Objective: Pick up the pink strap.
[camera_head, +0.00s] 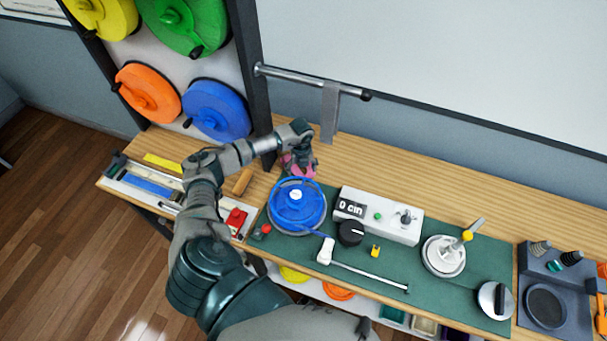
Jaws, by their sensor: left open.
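The pink strap (287,163) lies at the back of the wooden workbench, just behind the blue reel. It is small in the view and partly hidden by my left gripper. My left gripper (300,170) is directly over the strap with its fingers open around or just above it; I cannot tell whether they touch it. My left arm reaches in from the lower left. My right gripper does not show.
The blue reel (297,204) stands on the green mat (388,256) close in front of the gripper. A white box with a display (380,215) is to its right. A metal rail (300,77) with a hanging grey strap (329,112) is behind. Coloured reels hang at upper left.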

